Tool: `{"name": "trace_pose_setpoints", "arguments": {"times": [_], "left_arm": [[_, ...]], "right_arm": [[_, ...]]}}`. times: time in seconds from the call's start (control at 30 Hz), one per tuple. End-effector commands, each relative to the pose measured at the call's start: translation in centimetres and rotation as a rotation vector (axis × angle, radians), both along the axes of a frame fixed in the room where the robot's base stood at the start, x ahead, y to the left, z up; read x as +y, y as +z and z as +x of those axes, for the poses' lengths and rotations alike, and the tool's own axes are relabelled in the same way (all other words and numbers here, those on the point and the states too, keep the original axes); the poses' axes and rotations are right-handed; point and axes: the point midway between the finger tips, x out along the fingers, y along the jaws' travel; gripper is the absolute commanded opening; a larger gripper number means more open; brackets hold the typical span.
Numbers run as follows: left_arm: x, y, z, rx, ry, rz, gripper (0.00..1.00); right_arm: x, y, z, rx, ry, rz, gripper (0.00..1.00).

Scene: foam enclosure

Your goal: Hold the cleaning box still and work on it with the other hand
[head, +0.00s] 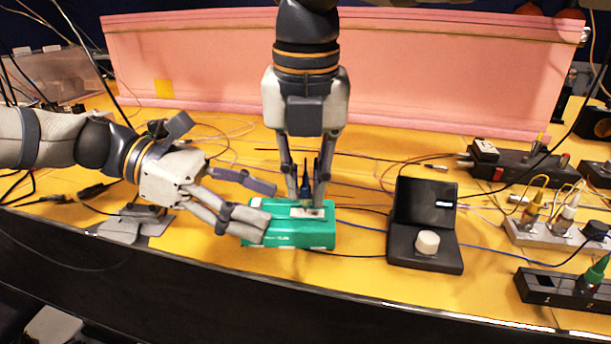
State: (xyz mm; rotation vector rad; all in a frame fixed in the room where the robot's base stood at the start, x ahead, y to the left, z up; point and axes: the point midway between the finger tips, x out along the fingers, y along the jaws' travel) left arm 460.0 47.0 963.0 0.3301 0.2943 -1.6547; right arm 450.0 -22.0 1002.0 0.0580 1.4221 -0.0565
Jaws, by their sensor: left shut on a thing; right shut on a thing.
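The cleaning box (300,234) is a green block with a pale patch on top. It lies on the yellow table near the front edge. My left gripper (262,205) comes in from the left and is shut on the box's left end, one finger along its near left side and the other at its back. My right gripper (307,200) points straight down over the box. It is shut on a dark blue connector (307,186), whose lower end is at the pale patch. Whether the tip touches the patch is hard to tell.
A black stand with a white knob (428,242) is close to the right of the box. Further right are a black power strip (515,165), a grey connector block (555,234) and a black block (560,290). Thin cables cross the table. Pink foam (420,75) walls the back.

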Motion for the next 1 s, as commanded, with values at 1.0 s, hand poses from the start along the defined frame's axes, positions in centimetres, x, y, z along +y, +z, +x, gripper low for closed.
{"name": "trace_pose_setpoints", "arguments": {"times": [1.0], "left_arm": [[0.0, -0.1, 0.0, 0.0, 0.0, 0.001, 0.27]], "right_arm": [[-1.1, -0.3, -0.1, 0.001, 0.0, 0.0, 0.0]]}}
